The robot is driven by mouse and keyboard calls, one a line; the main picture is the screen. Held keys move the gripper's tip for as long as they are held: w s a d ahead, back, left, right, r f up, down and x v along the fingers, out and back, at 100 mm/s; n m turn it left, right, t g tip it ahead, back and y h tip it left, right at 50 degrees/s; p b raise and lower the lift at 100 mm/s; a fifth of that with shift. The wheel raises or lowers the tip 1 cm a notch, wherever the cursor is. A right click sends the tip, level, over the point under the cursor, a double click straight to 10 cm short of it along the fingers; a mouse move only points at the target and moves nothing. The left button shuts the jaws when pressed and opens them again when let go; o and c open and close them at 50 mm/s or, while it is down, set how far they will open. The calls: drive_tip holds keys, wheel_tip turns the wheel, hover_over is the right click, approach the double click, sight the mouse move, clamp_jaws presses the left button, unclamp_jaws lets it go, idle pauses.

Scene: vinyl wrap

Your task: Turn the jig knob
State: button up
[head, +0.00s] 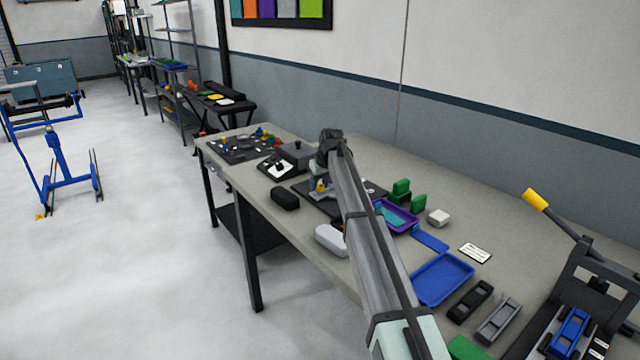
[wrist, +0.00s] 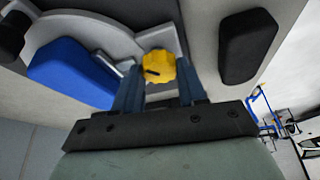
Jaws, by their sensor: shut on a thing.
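The yellow jig knob (wrist: 157,66) is a lobed knob with a dark slot mark in the wrist view. It sits between the two blue-grey fingers of my gripper (wrist: 159,74), which is shut on it. Behind it is the grey jig (wrist: 95,25) with a curved plate and a blue part (wrist: 70,72). In the head view the yellow knob (head: 320,186) shows just left of my arm, on the jig's dark base (head: 307,193). My arm hides part of the jig there.
A black case (head: 285,198) and a white rounded object (head: 331,240) lie near the bench's front edge. A purple tray (head: 398,216), green blocks (head: 401,190) and a blue tray (head: 441,279) lie right of the arm. A lever press (head: 585,265) stands at the right.

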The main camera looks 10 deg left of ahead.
drive_tip(key=m+h, duration=0.1)
drive_tip(key=m, duration=0.2)
drive_tip(key=m+h, duration=0.1)
drive_tip(key=m, duration=0.2)
drive_tip(key=shift+a+t, duration=0.2)
drive_tip(key=shift+t, duration=0.2)
drive_tip(key=m+h, duration=0.1)
drive_tip(key=m, duration=0.2)
drive_tip(key=m+h, duration=0.1)
drive_tip(key=m, duration=0.2)
drive_tip(key=shift+a+h, duration=0.1)
drive_tip(key=shift+h, duration=0.2)
drive_tip(key=shift+g, duration=0.3)
drive_tip(key=o, duration=1.1)
drive_tip(key=shift+c, duration=0.2)
drive_tip(key=shift+s+r, duration=0.1)
drive_tip(key=v, duration=1.3)
drive_tip(key=shift+a+r, duration=0.2)
drive_tip(key=shift+r, duration=0.05)
drive_tip(key=shift+s, duration=0.1)
